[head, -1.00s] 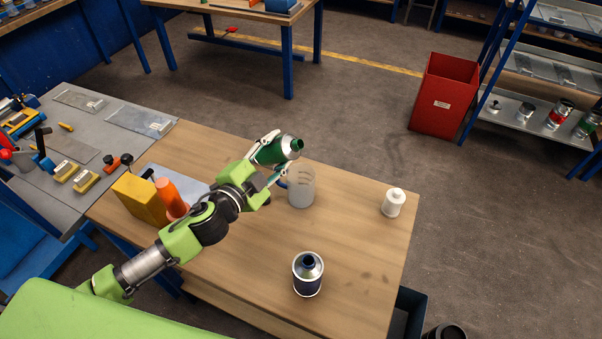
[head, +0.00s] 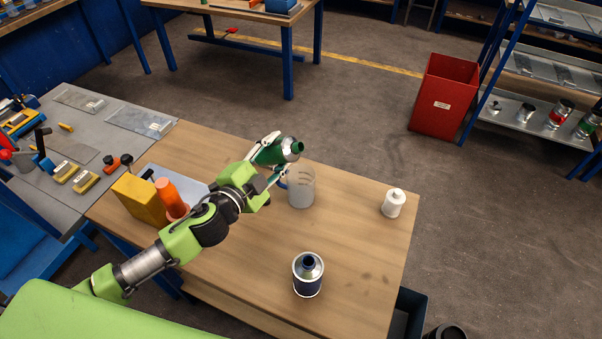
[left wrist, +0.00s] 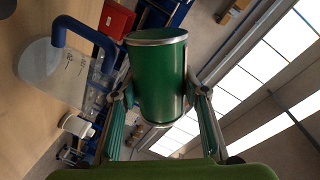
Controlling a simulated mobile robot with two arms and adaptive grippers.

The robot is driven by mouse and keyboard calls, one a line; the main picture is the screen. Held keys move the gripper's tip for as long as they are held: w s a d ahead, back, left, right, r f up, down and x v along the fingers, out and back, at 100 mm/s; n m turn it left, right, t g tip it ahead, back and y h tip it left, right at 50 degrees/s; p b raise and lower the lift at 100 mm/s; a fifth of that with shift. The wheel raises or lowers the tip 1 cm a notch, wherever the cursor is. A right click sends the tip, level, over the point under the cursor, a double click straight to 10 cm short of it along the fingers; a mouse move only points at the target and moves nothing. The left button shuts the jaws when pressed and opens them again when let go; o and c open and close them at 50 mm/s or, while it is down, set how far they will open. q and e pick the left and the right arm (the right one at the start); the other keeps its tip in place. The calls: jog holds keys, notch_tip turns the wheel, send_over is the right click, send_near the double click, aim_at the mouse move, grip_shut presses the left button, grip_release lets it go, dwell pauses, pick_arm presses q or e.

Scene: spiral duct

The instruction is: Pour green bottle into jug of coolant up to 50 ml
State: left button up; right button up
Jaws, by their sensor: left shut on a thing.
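A green bottle (head: 274,152) with a silver shoulder and dark mouth is held tilted above the wooden table, its mouth toward the right. My left gripper (head: 271,158) is shut on it; in the left wrist view the green bottle (left wrist: 158,80) sits between the two fingers. The clear jug (head: 301,190) with a blue handle stands upright on the table, just below and beside the bottle's mouth. The jug (left wrist: 55,75) also shows in the left wrist view, with markings too small to read. No stream of liquid is visible. My right gripper is not in view.
A dark blue can (head: 308,275) stands near the table's front, and a white bottle (head: 393,203) at the right. The table's (head: 350,240) middle right is clear.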

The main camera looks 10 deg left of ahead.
pick_arm(q)
jog(key=shift+a+f+m, duration=0.1)
jog(key=shift+a+m, duration=0.05)
jog(key=shift+m, duration=0.35)
dwell(1.2)
jog(key=shift+a+r+m+y+p, duration=0.1)
jog(key=shift+r+m+y+p, duration=0.2)
jog(key=shift+r+m+p, duration=0.55)
dwell(1.7)
jog(key=shift+w+a+f+m+p, duration=0.1)
jog(key=shift+a+f+m+p, duration=0.05)
jog(key=shift+f+m+p, duration=0.35)
dwell(2.3)
jog(key=f+n+b, duration=0.1)
jog(key=b, duration=0.1)
jog(key=f+n+b, duration=0.1)
jog(key=shift+d+n+b, duration=0.3)
jog(key=shift+n+b, duration=0.05)
jog(key=shift+b, duration=0.05)
jog(key=shift+r+n+p, duration=0.4)
jog(key=shift+r+p, duration=0.15)
jog(key=shift+r, duration=0.2)
jog(key=shift+d, duration=0.15)
